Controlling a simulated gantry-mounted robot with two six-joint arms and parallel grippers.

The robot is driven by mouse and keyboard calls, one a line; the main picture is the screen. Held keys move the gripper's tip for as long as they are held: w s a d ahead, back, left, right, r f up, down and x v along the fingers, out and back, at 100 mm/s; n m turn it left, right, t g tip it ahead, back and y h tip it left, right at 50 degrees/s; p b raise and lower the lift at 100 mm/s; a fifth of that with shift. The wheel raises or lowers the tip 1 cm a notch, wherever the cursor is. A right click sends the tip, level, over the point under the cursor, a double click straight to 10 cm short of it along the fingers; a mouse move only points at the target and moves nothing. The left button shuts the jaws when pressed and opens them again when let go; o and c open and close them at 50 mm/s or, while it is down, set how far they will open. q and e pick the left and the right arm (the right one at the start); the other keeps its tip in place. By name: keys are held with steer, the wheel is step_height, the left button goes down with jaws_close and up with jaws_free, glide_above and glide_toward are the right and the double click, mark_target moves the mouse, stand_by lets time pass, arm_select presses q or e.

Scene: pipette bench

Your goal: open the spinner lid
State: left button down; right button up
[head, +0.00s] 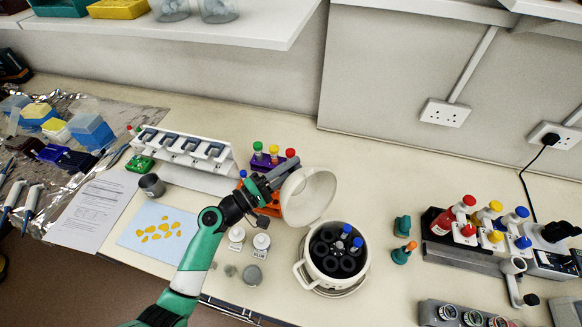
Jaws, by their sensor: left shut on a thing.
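The spinner (308,272) is a round cream pot with a side handle, standing on the bench right of centre. Its dark rotor (326,262) shows, with blue-capped tubes in it. The cream spinner lid (315,196) stands raised and tilted up behind the pot, so the pot is uncovered. My left gripper (284,172) reaches in from the lower left and is shut at the lid's upper left edge. The exact grip and the hinge are hard to see. My right gripper is not in view.
Behind the left gripper stands a rack of colour-capped tubes (259,149). Small lidded jars (261,241) stand left of the spinner. Two teal holders (402,226) and a dark rack of coloured bottles (437,221) stand to the right. A white pipette stand (182,148) is at the back left.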

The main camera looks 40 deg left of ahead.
mark_target(297, 171)
arm_select(q)
steer(key=shift+r, duration=0.1)
stand_by(0.5)
steer(key=d+r+m, duration=0.2)
steer(key=d+m, duration=0.1)
steer(key=shift+s+r+h, duration=0.1)
steer(key=shift+s+h, duration=0.1)
steer(key=shift+h, duration=0.2)
steer(key=c, duration=0.7)
jaws_free()
steer(key=shift+a, duration=0.1)
steer(key=shift+s, duration=0.1)
steer(key=v, duration=1.1)
steer(key=shift+s+b, duration=0.25)
steer(key=shift+b, duration=0.05)
